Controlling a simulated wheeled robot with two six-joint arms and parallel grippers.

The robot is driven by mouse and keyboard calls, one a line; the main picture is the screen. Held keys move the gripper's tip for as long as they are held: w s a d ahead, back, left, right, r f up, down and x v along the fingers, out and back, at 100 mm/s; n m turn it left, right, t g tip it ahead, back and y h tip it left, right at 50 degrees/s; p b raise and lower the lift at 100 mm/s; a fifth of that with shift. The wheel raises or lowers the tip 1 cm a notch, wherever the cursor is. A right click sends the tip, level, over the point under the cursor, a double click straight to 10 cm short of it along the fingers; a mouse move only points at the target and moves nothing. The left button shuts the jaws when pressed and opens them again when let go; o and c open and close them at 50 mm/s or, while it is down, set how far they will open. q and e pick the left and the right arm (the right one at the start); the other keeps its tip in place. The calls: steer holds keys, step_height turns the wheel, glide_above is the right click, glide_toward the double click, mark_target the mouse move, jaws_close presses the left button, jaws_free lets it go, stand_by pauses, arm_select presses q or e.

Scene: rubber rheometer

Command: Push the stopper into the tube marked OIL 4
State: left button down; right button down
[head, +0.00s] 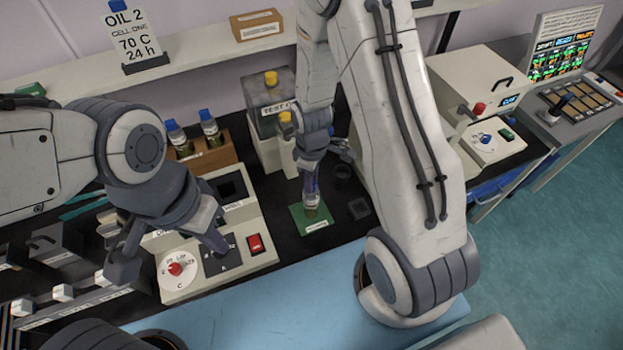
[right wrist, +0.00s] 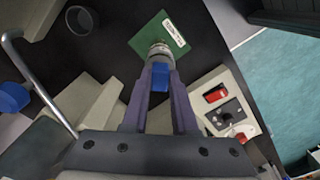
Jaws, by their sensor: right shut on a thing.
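My right gripper (head: 311,192) points down over a small green mat (head: 326,222) with a white label. In the right wrist view, my right gripper (right wrist: 160,72) is shut on a blue stopper (right wrist: 161,78). A clear tube end (right wrist: 160,52) shows just beyond the stopper, against the green mat (right wrist: 150,30); I cannot tell how deep the stopper sits. No OIL 4 mark is readable. My left gripper (head: 170,258) is open and empty above the front of a cream control unit (head: 236,212).
A wooden rack (head: 213,156) holds blue-capped tubes behind the control unit. A TEST OIL can (head: 268,98) stands behind the mat. A sign (head: 131,38) reads OIL 2, 70 C, 24 h.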

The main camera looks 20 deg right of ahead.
steer(key=shift+f, duration=0.2)
steer(key=c, duration=0.6)
jaws_free()
step_height(320, 180, up, 6)
steer(key=p, duration=0.5)
steer(key=shift+r, duration=0.1)
steer(key=s+a+r+b, duration=0.4)
steer(key=a+r+b, duration=0.1)
steer(key=a, duration=0.3)
steer(key=s+a+r+b, duration=0.1)
steer(key=s+b, duration=0.1)
steer(key=s, duration=0.2)
steer(key=s+a+r+m+b, duration=0.1)
steer(key=s+a+b, duration=0.1)
steer(key=s, duration=0.2)
steer(key=s+a+r+m+y+b, duration=0.1)
steer(key=s+r+b, duration=0.1)
steer(key=s, duration=0.3)
steer(key=shift+a+r, duration=0.1)
steer(key=shift+a, duration=0.25)
